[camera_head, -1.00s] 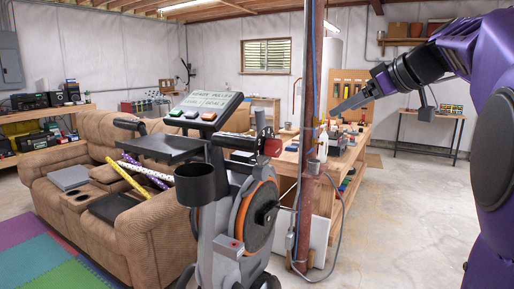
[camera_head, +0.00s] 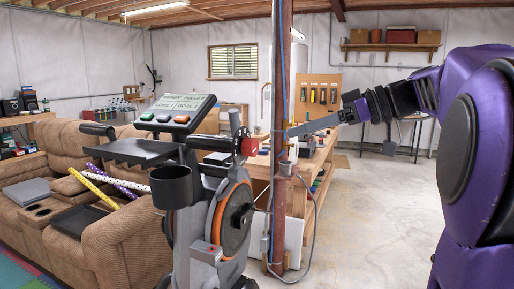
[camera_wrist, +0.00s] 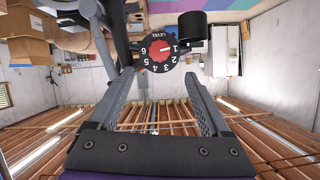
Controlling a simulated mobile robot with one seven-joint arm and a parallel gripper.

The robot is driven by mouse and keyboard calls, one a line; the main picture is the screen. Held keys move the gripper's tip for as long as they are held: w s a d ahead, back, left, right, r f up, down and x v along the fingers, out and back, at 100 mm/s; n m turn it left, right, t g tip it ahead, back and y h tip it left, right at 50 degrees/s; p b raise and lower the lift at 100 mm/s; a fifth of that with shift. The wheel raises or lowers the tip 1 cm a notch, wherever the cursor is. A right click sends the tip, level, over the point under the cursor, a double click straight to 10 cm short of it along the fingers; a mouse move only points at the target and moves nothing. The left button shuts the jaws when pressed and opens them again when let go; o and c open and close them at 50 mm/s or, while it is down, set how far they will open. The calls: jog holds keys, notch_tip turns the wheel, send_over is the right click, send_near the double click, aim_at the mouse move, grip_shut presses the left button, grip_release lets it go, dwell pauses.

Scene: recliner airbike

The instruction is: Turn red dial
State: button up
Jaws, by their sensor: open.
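The red dial (camera_wrist: 159,50) sits in a round black plate (camera_wrist: 160,66) with white numbers and the word LEVEL, in the upper middle of the wrist view. In the head view, a red part (camera_head: 249,146) shows on the exercise bike (camera_head: 210,228), side-on; its numbers cannot be seen there. My gripper (camera_wrist: 157,82) is open and empty, its two fingers spread either side of the dial's direction and apart from it. In the head view my gripper (camera_head: 291,131) points left toward the red part, with a gap between.
A post (camera_head: 280,80) with conduit stands near my fingertips in the head view. A cup holder (camera_head: 172,188) and console (camera_head: 178,111) are on the bike. A workbench (camera_head: 318,170) is behind, a brown recliner (camera_head: 85,240) left. Floor at right is clear.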

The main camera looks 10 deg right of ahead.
aim_at(256, 145)
jog(key=x, duration=1.1)
jog(key=shift+w+a+f+b, duration=0.1)
jog(key=shift+w+a+b, duration=0.1)
jog(key=shift+b, duration=0.1)
jog(key=shift+s, duration=0.1)
grip_shut()
